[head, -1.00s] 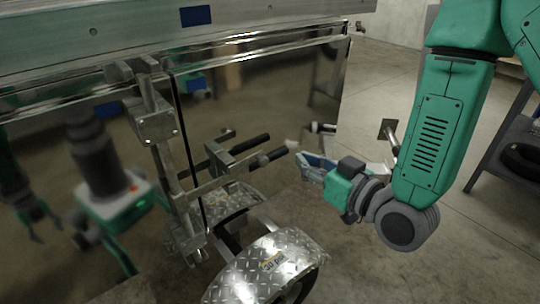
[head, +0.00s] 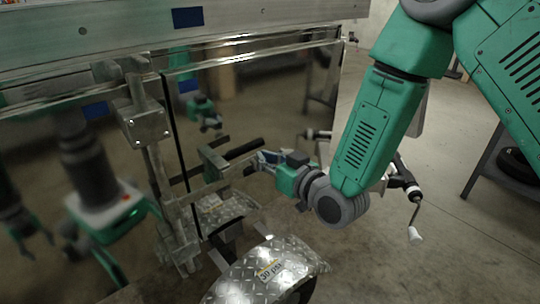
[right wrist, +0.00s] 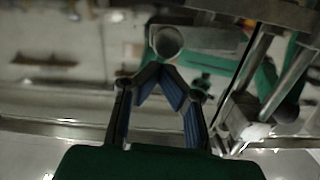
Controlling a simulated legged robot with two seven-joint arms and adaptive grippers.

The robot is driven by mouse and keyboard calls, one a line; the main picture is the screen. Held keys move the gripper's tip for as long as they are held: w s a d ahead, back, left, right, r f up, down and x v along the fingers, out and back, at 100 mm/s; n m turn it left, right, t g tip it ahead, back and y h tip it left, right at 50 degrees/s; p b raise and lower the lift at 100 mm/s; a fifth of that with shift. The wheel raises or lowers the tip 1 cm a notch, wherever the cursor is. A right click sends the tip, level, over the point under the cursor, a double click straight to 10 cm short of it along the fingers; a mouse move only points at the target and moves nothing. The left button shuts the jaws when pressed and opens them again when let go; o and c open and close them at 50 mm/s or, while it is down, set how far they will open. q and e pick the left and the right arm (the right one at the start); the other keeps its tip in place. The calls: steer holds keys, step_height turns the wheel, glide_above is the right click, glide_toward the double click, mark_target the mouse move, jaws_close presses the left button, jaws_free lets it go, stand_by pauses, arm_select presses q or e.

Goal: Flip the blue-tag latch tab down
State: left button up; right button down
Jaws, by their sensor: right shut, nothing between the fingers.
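A blue tag (head: 187,17) sits on the trailer's top rail, above the polished door. Below it to the left, an upright metal latch bar with a bracket block (head: 145,122) runs down the door edge. A latch handle (head: 228,160) with a black grip sticks out to the right from that bar. I cannot tell which part is the blue-tag tab. My right gripper (head: 262,160) is shut and empty, close to the grip's end; contact is unclear. In the right wrist view its fingers (right wrist: 160,72) meet in front of a blurred round end (right wrist: 166,41). My left gripper shows no direct view.
The mirror-like door (head: 270,95) reflects my body and arms. A diamond-plate fender (head: 270,272) stands below the handle. A dark shelf (head: 500,160) stands at the right; concrete floor lies between.

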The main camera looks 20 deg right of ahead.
steer(key=shift+d+f+m, duration=0.1)
steer(key=shift+f+m, duration=0.3)
steer(key=shift+f, duration=0.05)
stand_by(0.5)
steer(key=f+m, duration=0.2)
steer(key=m, duration=0.1)
steer(key=f+m+y, duration=0.1)
steer(key=f+m, duration=0.1)
steer(key=shift+w+d+f+m+b, duration=0.1)
steer(key=shift+d+f+m+b, duration=0.1)
steer(key=shift+m+b, duration=0.2)
